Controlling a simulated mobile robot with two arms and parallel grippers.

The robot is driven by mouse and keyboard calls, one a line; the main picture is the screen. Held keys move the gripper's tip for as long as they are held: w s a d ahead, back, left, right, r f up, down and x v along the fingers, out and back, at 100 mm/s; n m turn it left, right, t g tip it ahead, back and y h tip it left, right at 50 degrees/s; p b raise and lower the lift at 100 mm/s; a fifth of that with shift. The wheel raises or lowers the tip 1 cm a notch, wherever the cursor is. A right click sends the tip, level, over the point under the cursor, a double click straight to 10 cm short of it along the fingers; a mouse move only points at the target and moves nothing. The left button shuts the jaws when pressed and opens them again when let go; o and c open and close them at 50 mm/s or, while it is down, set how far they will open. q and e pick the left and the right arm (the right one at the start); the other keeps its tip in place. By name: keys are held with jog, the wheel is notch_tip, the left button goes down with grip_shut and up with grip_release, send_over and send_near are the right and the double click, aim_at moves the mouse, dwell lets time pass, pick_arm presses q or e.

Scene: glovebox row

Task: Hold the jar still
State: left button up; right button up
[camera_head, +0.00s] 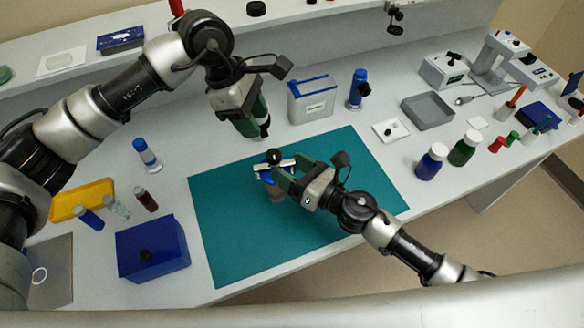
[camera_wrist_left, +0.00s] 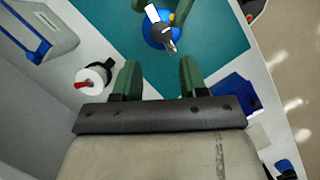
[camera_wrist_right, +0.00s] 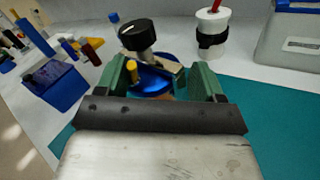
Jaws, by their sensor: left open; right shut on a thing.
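The jar (camera_head: 277,194) stands on the teal mat (camera_head: 225,235), with a brownish body and a blue top (camera_wrist_right: 150,82). A fitting with a pale bar and a black knob (camera_wrist_right: 140,36) sits over the top. My right gripper (camera_head: 280,177) is shut on the jar near its top, with one green finger on either side. My left gripper (camera_head: 254,118) is open and empty, above and behind the jar, pointing down. In the left wrist view the blue jar top (camera_wrist_left: 158,30) lies beyond and apart from the left fingers (camera_wrist_left: 160,78). The jar's lower body is partly hidden.
A white cup with a black band (camera_wrist_right: 212,32) stands behind the jar, close to my left gripper. A grey bin (camera_head: 311,103) is at the mat's back edge. A blue box (camera_head: 152,250) stands left of the mat. The mat's front left is clear.

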aim_at(273, 154)
pick_arm(q)
jog(key=o, duration=0.3)
jog(key=d+f+n, duration=0.1)
jog(key=f+n, duration=0.2)
jog(key=n, duration=0.7)
jog(key=d+f+n+g, duration=0.1)
jog(key=f+n, duration=0.2)
jog(key=n, duration=0.8)
jog(key=s+f+n, duration=0.1)
jog(key=f+n, duration=0.2)
jog(key=n, duration=0.8)
jog(key=shift+d, duration=0.4)
jog(key=c, duration=0.9)
